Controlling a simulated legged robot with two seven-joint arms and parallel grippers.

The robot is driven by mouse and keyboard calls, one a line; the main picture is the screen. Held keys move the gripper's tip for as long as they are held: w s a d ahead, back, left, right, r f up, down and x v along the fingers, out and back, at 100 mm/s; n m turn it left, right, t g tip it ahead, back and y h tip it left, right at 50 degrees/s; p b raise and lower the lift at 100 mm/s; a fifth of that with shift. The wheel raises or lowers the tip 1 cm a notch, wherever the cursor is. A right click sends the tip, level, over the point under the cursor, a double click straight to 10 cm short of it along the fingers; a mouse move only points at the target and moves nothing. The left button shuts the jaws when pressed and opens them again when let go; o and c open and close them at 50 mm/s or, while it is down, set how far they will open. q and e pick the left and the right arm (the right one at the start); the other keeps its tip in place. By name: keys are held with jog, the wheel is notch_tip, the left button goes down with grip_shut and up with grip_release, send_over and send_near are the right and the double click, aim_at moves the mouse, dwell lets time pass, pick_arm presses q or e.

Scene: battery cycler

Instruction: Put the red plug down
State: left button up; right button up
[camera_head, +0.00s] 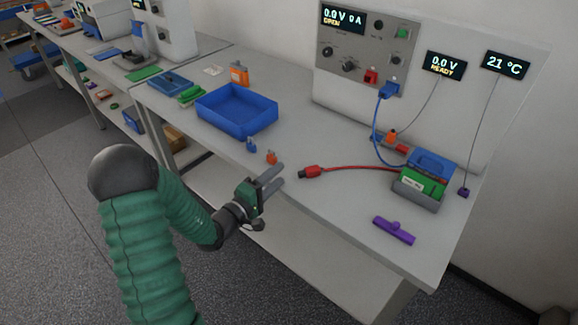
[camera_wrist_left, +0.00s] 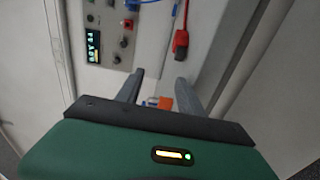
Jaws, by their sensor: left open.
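The red plug (camera_head: 309,172) lies on the table, its red cable running right to the green battery block (camera_head: 418,186). The plug also shows at the upper right of the left wrist view (camera_wrist_left: 181,40). My left gripper (camera_head: 276,180) is open and empty at the table's front edge, left of the plug and apart from it. In the left wrist view its two fingers (camera_wrist_left: 160,90) stand apart with nothing clasped between them. My right gripper shows in neither view.
A blue tray (camera_head: 237,110) stands left of the plug. Small blue (camera_head: 250,145) and orange (camera_head: 271,157) pieces lie near the front edge. A purple piece (camera_head: 394,230) lies at the right. The cycler panel (camera_head: 361,50) stands behind, with a blue plug (camera_head: 389,89) in it. The table between plug and panel is clear.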

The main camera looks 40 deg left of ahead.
pick_arm(q)
jog(key=s+d+f+m+g+h, duration=0.2)
jog(key=s+d+m+g+h, duration=0.25)
jog(key=d, duration=0.65)
jog(key=s+d+f+m+g+h, duration=0.25)
jog(key=s+d+g+h, duration=0.3)
jog(key=d, duration=0.55)
jog(key=s+d+f+m+g+y, duration=0.2)
jog(key=s+f+m+g, duration=0.1)
jog(key=s+g, duration=0.15)
jog(key=s+d+f+m+g+y, duration=0.1)
jog(key=s+f+m+g+y, duration=0.15)
jog(key=s, duration=0.35)
jog(key=w+a+r+m+t+y, duration=0.1)
jog(key=w+a+m+y, duration=0.2)
jog(key=a+m+y, duration=0.2)
jog(key=shift+w+r+t+y, duration=0.3)
jog(key=shift+r+y, duration=0.1)
jog(key=shift+y, duration=0.35)
